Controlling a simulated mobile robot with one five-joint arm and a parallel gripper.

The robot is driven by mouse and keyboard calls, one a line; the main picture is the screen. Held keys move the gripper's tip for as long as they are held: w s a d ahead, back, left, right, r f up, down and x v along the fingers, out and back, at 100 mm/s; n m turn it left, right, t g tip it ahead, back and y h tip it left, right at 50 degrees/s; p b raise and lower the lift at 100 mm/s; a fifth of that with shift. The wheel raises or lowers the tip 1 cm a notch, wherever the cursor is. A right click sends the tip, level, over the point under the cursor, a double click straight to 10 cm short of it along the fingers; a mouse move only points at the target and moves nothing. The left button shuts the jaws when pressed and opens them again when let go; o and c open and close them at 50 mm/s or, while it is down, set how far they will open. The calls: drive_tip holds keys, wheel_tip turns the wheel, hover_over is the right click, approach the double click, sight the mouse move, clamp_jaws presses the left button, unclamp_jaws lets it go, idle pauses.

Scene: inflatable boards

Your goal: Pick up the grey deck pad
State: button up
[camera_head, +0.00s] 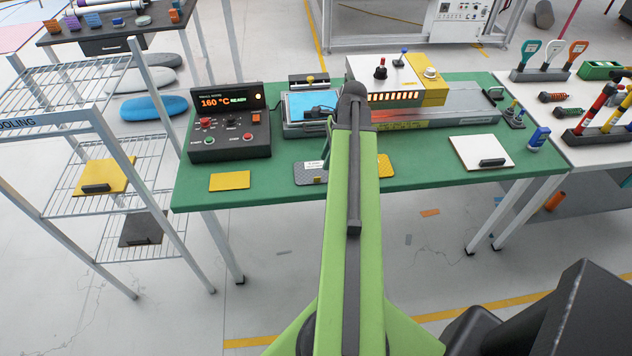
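A grey textured pad (306,178) lies flat on the green table (430,176) near its front edge, with a small white label and a yellow spot on it. My green arm covers its right side. A yellow textured piece (385,166) shows just right of the arm; I cannot tell whether it joins the grey pad. A darker grey pad (140,232) with a black handle lies on the lowest shelf of the rack at left. My arm reaches up the middle of the picture, its dark far joint over the table. My gripper cannot be made out.
A control box (230,138) reading 160 °C stands left on the table, beside a blue pad (300,104) and a long machine (430,112). A yellow sheet (230,181) and white pad (468,154) lie near the front. The wire rack (88,205) stands close at left.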

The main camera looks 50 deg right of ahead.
sight(319, 175)
drive_tip(key=b+x, duration=0.2)
drive_tip(key=x, duration=0.1)
drive_tip(key=shift+f, duration=0.4)
drive_tip(key=shift+w+a+r, duration=0.1)
drive_tip(key=b+x, duration=0.5)
drive_tip(key=shift+w, duration=0.15)
clamp_jaws()
